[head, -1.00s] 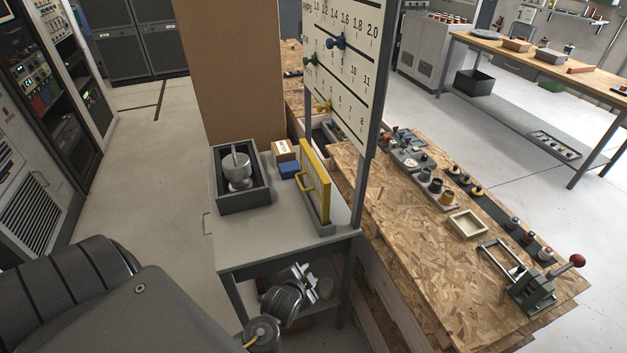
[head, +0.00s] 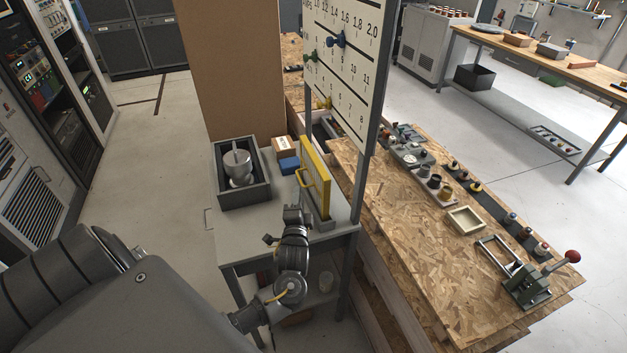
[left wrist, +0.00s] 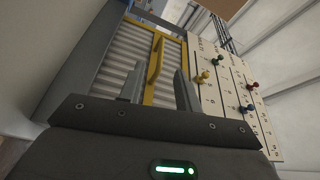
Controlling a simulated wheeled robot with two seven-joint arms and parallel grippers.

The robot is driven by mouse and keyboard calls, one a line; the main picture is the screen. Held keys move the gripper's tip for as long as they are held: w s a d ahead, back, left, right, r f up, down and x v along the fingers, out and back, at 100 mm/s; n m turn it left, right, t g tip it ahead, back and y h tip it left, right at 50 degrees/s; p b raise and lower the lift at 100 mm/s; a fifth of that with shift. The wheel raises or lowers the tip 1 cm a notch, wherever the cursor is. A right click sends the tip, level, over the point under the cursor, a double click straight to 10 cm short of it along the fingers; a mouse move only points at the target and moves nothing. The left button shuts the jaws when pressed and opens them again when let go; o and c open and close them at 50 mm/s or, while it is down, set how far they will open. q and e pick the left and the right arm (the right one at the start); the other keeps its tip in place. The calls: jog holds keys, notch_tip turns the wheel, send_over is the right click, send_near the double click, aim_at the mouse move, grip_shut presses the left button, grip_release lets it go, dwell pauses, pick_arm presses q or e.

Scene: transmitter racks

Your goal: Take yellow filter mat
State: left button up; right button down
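The yellow filter mat (head: 316,172) stands upright in a grey holder (head: 325,221) on a small grey table. Its yellow handle (head: 304,181) faces left. In the left wrist view its yellow handle (left wrist: 155,58) and pale ribbed panel (left wrist: 125,48) lie ahead of my fingers. In the left wrist view my left gripper (left wrist: 160,88) is open and empty, with the handle lying ahead between the fingers. My right gripper does not show.
A grey open box (head: 244,197) with a metal pot, a cardboard box (head: 286,146) and a blue block (head: 289,165) share the grey table (head: 232,235). A numbered pegboard (head: 346,60) rises just right of the filter mat. A wooden bench (head: 400,235) stands at right.

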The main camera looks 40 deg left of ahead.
aim_at(299, 177)
pick_arm(q)
jog(key=p+x, duration=0.1)
jog(key=x, duration=0.3)
jog(key=p+x, duration=0.1)
jog(key=x, duration=0.4)
jog(key=shift+a+f, duration=0.1)
jog(key=shift+a, duration=0.3)
jog(key=shift+c, duration=0.4)
grip_shut()
